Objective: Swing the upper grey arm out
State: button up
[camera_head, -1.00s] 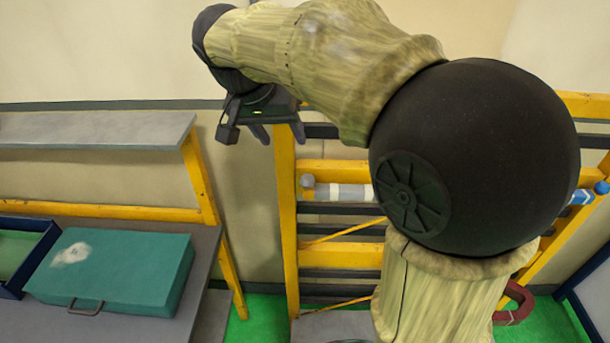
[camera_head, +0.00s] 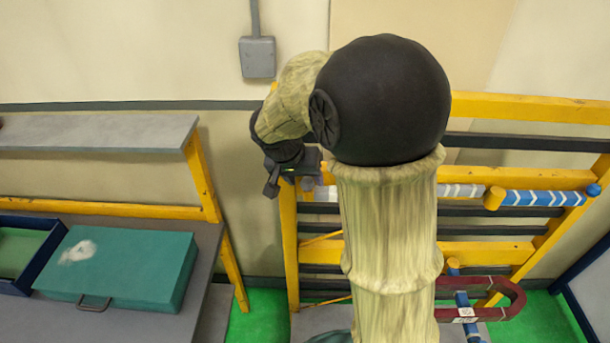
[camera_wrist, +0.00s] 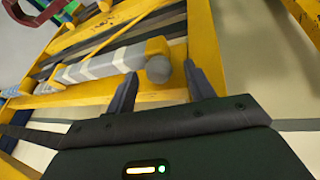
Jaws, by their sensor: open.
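The upper grey arm (camera_head: 462,191) is a grey bar with white chevrons, lying level along the yellow frame (camera_head: 480,252). In the head view my own arm hides its middle. In the wrist view the grey arm (camera_wrist: 100,65) runs from the left to a yellow collar and a grey ball end (camera_wrist: 158,70). My gripper (camera_head: 290,186) is at the frame's left post, near this ball end. In the wrist view my gripper (camera_wrist: 159,72) is open, and the ball appears between its fingertips. I cannot tell whether they touch it.
A blue striped arm (camera_head: 540,198) continues the row to the right. A red U-shaped piece (camera_head: 505,300) is lower right. A teal case (camera_head: 120,268) and a blue tray (camera_head: 50,250) lie on the grey bench at left. A grey box (camera_head: 257,57) hangs on the wall.

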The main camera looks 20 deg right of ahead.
jog(key=shift+w+d+f, duration=0.15)
jog(key=shift+d+f, duration=0.05)
jog(key=shift+f, duration=0.3)
jog(key=shift+c, duration=0.4)
grip_shut()
